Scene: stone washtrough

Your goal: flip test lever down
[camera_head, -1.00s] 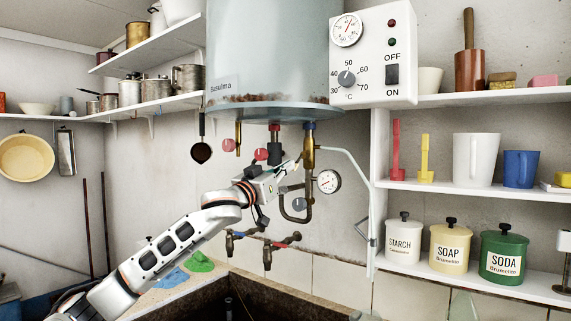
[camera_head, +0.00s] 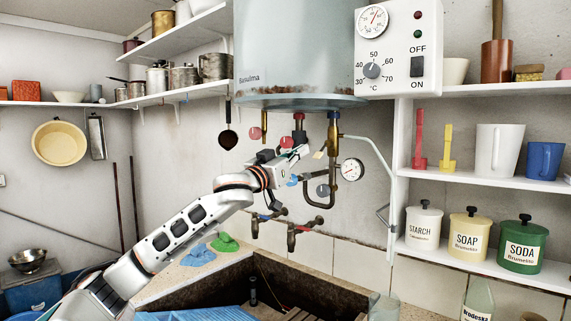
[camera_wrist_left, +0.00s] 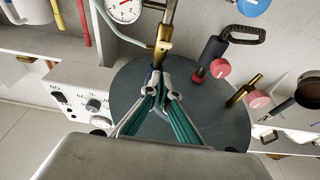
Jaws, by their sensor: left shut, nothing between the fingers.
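A grey-blue boiler (camera_head: 300,60) hangs on the wall with pipes and valves below it. A brass fitting with a blue top (camera_head: 333,135) stands on the right-hand pipe. A small yellowish piece (camera_head: 319,153), perhaps the test lever, sticks out to its left. My left gripper (camera_head: 303,151) is just left of this piece. In the left wrist view my left gripper (camera_wrist_left: 159,78) is shut and empty, its tips close under the brass fitting (camera_wrist_left: 163,45). I cannot tell whether they touch it. My right gripper is out of view.
Two red-knobbed valves (camera_head: 286,142) hang close by the gripper. A pressure gauge (camera_head: 351,170) is to the right. Two taps (camera_head: 297,232) stick out below, above the stone trough (camera_head: 310,285). Shelves with jars and mugs (camera_head: 498,150) stand at the right.

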